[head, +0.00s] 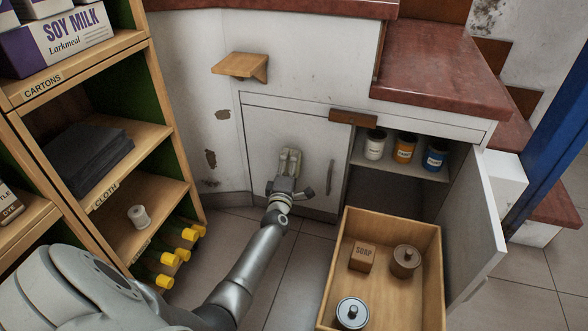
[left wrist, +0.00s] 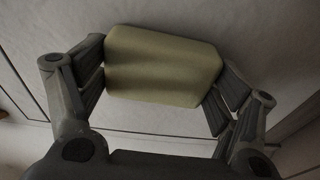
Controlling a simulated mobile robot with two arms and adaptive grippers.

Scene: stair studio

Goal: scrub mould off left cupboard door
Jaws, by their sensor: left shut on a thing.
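The left cupboard door (head: 262,128) is off-white and closed, with a dark vertical handle (head: 330,176) at its right side. My left gripper (head: 289,170) is in front of the door's lower middle, shut on a pale yellow-green sponge (left wrist: 165,65). The sponge also shows in the head view (head: 292,158). In the left wrist view the fingers grip it at both ends, and it is against or very close to the pale door surface; I cannot tell if it touches. No clear mould shows on the visible door; the part behind the sponge is hidden. My right gripper is out of view.
The right cupboard door (head: 485,220) stands open, with several cans (head: 405,147) inside. A wooden shelf unit (head: 165,95) stands at the left. A small ledge (head: 240,64) juts out above.

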